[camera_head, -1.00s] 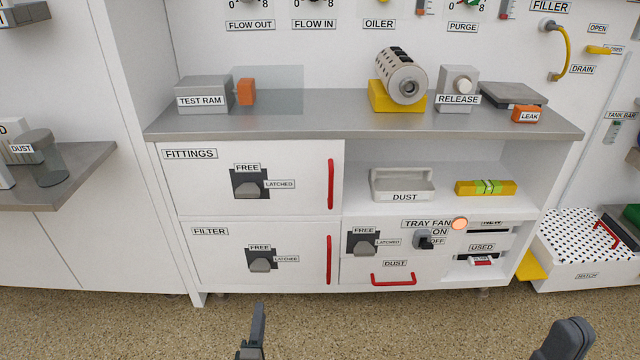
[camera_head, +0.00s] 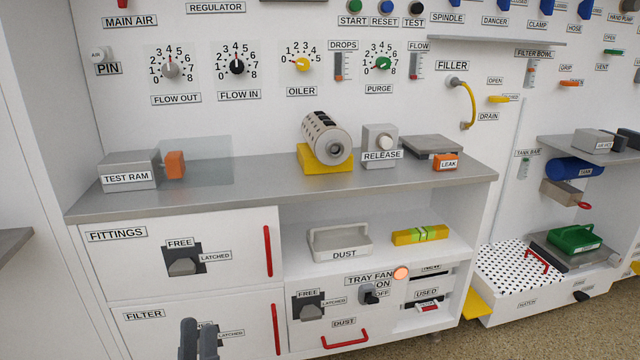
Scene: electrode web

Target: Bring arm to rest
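My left gripper (camera_head: 198,338) shows at the bottom edge, left of centre. Its two dark grey fingertips appear close together in front of the FILTER door (camera_head: 160,338), covering part of the latch there. I see nothing held between them, but the angle hides whether a gap is left. My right gripper is out of view.
A cabinet with a grey worktop (camera_head: 240,187) stands ahead. On it are the test ram (camera_head: 128,172), a perforated cylinder on a yellow cradle (camera_head: 325,160) and the release block (camera_head: 380,147). A dust tray (camera_head: 340,243) sits on the shelf below. Floor shows at lower right (camera_head: 520,335).

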